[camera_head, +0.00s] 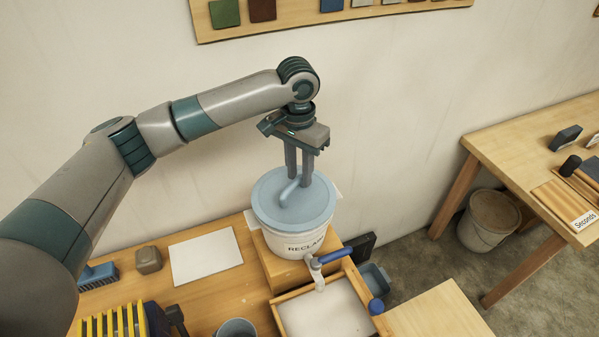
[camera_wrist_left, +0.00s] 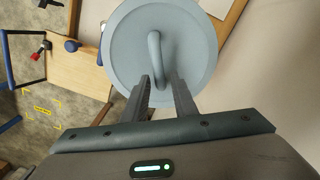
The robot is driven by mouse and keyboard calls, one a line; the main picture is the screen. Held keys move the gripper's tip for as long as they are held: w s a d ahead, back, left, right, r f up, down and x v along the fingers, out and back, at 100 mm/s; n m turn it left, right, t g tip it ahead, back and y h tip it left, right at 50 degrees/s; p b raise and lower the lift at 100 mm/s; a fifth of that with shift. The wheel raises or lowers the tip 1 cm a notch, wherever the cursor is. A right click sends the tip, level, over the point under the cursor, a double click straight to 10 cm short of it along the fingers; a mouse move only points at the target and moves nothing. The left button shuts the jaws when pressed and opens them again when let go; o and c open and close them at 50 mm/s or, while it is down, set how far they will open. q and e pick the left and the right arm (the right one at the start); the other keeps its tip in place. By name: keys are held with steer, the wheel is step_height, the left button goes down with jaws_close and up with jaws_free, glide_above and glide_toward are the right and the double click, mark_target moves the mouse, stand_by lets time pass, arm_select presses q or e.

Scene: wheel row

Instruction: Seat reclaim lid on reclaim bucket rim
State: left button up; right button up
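The round blue-grey reclaim lid (camera_head: 272,203) lies level over the top of the white reclaim bucket (camera_head: 275,237), covering its opening. I cannot tell whether its edge is pressed fully onto the rim. The lid, with its raised bar handle (camera_wrist_left: 155,55), also fills the top middle of the left wrist view (camera_wrist_left: 125,50). My left gripper (camera_head: 298,178) points down over the lid; its fingers are apart, on either side of the near end of the handle, with a small gap visible in the left wrist view (camera_wrist_left: 160,82). My right gripper is not in view.
The bucket stands on a wooden block with a blue-handled tap (camera_head: 330,257) at its front, above a white-filled tray (camera_head: 325,308). A white sheet (camera_head: 206,256) and yellow rack (camera_head: 112,322) are left. Another bucket (camera_head: 488,220) stands on the floor by the right table.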

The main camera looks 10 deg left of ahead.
arm_select(q)
steer(key=shift+r, duration=1.5)
steer(key=shift+o, duration=0.5)
steer(key=o, duration=0.4)
steer(key=shift+o, duration=0.6)
steer(key=o, duration=0.7)
steer(key=shift+o, duration=0.5)
steer(key=o, duration=0.5)
